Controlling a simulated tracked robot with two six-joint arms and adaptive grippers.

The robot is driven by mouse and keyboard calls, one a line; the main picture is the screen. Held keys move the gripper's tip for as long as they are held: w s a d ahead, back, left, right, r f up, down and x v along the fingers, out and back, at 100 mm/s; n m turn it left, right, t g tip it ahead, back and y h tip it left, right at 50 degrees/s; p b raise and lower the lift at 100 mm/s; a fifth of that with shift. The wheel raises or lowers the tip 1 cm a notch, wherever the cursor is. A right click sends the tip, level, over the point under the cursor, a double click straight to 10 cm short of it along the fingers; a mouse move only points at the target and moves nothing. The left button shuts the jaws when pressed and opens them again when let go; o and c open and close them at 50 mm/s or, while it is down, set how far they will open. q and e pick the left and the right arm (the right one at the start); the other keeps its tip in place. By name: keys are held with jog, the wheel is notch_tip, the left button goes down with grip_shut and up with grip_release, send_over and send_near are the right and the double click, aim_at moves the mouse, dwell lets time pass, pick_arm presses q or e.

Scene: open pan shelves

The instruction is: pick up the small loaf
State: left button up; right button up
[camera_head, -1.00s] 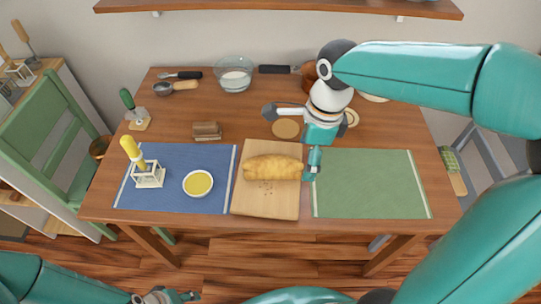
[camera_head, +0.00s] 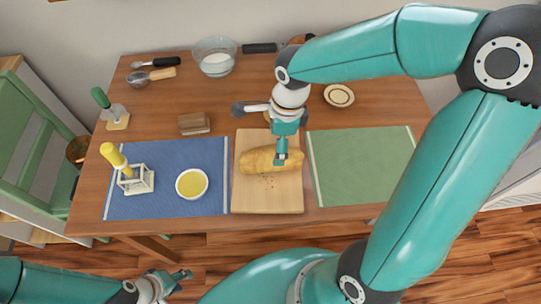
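The small loaf (camera_head: 257,160) is golden brown and lies crosswise on the wooden cutting board (camera_head: 267,200), with a few crumbs in front of it. My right gripper (camera_head: 281,157) points down over the right part of the loaf and hides some of it. Its fingers overlap from this angle, so I cannot tell whether they are open or touch the loaf. My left gripper (camera_head: 182,279) is low at the left, in front of the table and far from the loaf. Its fingers are apart and empty.
A blue mat (camera_head: 155,203) at left bears a yellow-topped bottle in a white holder (camera_head: 136,180) and a bowl of yellow liquid (camera_head: 192,184). A brown block (camera_head: 194,123) sits behind it. The green mat (camera_head: 362,168) at right is clear. A glass bowl (camera_head: 215,57) stands at the back.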

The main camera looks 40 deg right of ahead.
aim_at(270, 158)
notch_tip(270, 158, down, 3)
jog(key=shift+a+r, duration=0.1)
jog(key=shift+r, duration=0.1)
jog(key=shift+w+a+f, duration=0.2)
jog(key=shift+f, duration=0.65)
jog(key=shift+w+a+f, duration=0.15)
jog(key=shift+a+f, duration=0.05)
jog(key=shift+f, duration=0.6)
jog(key=shift+w+a+f, duration=0.2)
jog(key=shift+f, duration=0.65)
jog(key=shift+c, duration=0.2)
jog(key=c, duration=1.3)
jog(key=shift+c, duration=0.6)
jog(key=shift+r, duration=0.15)
